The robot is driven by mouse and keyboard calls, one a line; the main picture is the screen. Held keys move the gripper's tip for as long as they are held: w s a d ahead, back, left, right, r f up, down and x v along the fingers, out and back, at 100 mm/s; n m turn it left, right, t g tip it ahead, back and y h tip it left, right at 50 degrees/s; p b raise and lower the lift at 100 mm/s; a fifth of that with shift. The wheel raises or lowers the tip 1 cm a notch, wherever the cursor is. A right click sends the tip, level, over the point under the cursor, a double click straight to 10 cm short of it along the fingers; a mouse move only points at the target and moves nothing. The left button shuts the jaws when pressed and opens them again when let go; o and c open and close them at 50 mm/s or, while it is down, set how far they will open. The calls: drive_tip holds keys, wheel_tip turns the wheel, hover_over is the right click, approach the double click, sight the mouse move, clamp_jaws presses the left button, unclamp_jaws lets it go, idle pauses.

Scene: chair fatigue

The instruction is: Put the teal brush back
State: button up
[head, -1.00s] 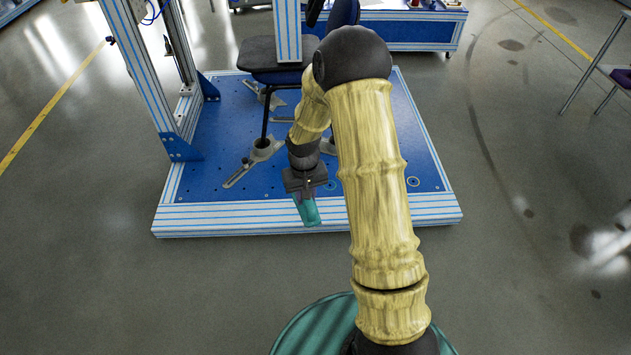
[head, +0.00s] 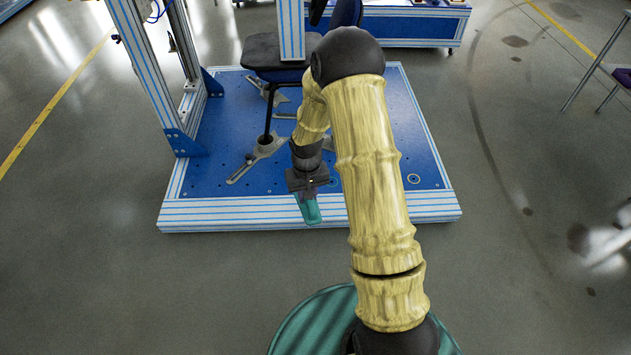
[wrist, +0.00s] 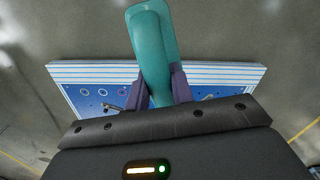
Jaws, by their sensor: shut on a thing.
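The teal brush (head: 310,210) is held in my gripper (head: 307,192), which is shut on it. In the head view the brush hangs below the jaws, in front of the near edge of the blue test platform. In the wrist view the brush (wrist: 150,45) sticks out from between the two dark fingers of my gripper (wrist: 163,85). Its far end shows against the grey floor. The part between the fingers is partly hidden.
The blue platform (head: 400,185) with a striped near edge lies under my arm. An office chair (head: 275,55) stands on it, its base on grey clamps (head: 257,160). A frame post (head: 150,75) rises at left. Open floor (head: 530,250) lies at right.

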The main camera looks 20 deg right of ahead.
sight(315, 219)
drive_tip(key=p, duration=0.3)
drive_tip(key=shift+s+a+f+p, duration=0.2)
drive_tip(key=shift+s+f+p, duration=0.05)
drive_tip(key=shift+s+p, duration=0.05)
drive_tip(key=s+f+p, duration=0.1)
drive_tip(key=p, duration=0.2)
drive_tip(key=s+f+p, duration=0.2)
drive_tip(key=p, duration=0.2)
drive_tip(key=s+f+p, duration=0.1)
drive_tip(key=s+p, duration=0.1)
drive_tip(key=p, duration=0.1)
drive_tip(key=shift+s+d+f+p, duration=0.1)
drive_tip(key=shift+d+f+p, duration=0.15)
drive_tip(key=shift+p, duration=0.1)
drive_tip(key=shift+s+f, duration=0.15)
drive_tip(key=shift+f, duration=0.25)
drive_tip(key=shift+d, duration=0.1)
